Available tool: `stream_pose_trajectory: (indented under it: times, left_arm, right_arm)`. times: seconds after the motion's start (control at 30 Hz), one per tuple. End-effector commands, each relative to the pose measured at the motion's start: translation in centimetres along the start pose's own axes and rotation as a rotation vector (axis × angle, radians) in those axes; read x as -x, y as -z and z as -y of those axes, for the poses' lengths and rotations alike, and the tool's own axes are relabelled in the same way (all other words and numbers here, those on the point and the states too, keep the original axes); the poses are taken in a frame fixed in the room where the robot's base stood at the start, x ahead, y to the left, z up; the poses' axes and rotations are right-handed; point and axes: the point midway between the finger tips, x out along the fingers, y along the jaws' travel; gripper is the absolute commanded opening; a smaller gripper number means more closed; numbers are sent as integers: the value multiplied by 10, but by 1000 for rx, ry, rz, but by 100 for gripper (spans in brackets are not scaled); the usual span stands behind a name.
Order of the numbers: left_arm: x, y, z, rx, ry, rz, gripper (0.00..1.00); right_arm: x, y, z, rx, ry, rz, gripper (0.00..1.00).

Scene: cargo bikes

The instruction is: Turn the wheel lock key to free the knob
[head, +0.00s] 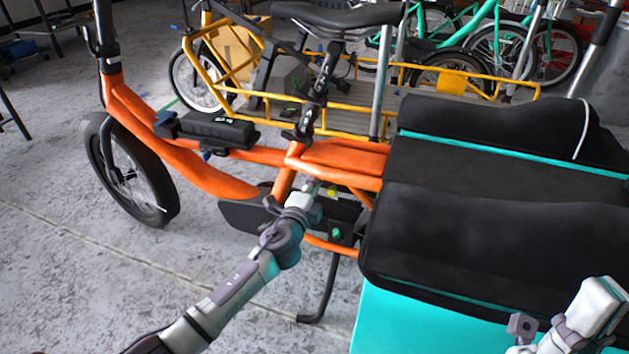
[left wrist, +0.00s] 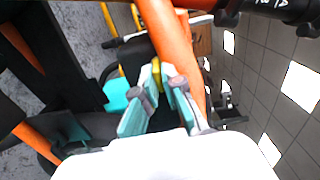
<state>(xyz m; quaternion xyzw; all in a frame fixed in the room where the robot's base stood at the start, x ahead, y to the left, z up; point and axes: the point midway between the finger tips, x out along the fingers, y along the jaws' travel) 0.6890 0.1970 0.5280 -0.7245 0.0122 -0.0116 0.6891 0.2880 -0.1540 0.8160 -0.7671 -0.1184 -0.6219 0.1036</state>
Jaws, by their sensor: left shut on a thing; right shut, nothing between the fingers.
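The orange cargo bike (head: 190,165) stands across the middle of the head view. A small yellow piece (head: 333,192), probably the lock key, shows on its frame below the seat. My left gripper (head: 318,188) reaches to it from the front. In the left wrist view, the fingers of my left gripper (left wrist: 162,92) are close together, with the yellow piece (left wrist: 156,72) at their tips against the orange tube. A green knob (head: 337,233) sits just below on a dark part. The key's turn angle cannot be made out. My right gripper (head: 535,327) is shut and empty at the lower right.
A black-covered cargo box (head: 480,235) with turquoise sides fills the right side, close to my left gripper. The kickstand (head: 322,290) stands below the frame. A yellow cargo bike (head: 450,82) stands behind.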

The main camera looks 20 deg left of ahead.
Motion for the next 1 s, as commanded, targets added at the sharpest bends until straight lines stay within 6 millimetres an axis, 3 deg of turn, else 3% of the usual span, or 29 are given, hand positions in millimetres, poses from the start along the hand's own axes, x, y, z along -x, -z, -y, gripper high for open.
stream_pose_trajectory:
  times: [0.67, 0.7, 0.83, 1.0]
  left_arm:
    - [1, 1, -2, -68, -3, -3, 0]
    - [1, 1, -2, -68, -3, -3, 10]
    - [0, 1, -2, -67, -2, -2, 32]
    - [0, 1, -1, -66, -1, -1, 33]
  right_arm:
    - [-3, 1, 0, 0, 0, 0, 0]
    - [-3, 1, 0, 0, 0, 0, 0]
    - [-3, 1, 0, 0, 0, 0, 0]
    - [-3, 1, 0, 0, 0, -1, 0]
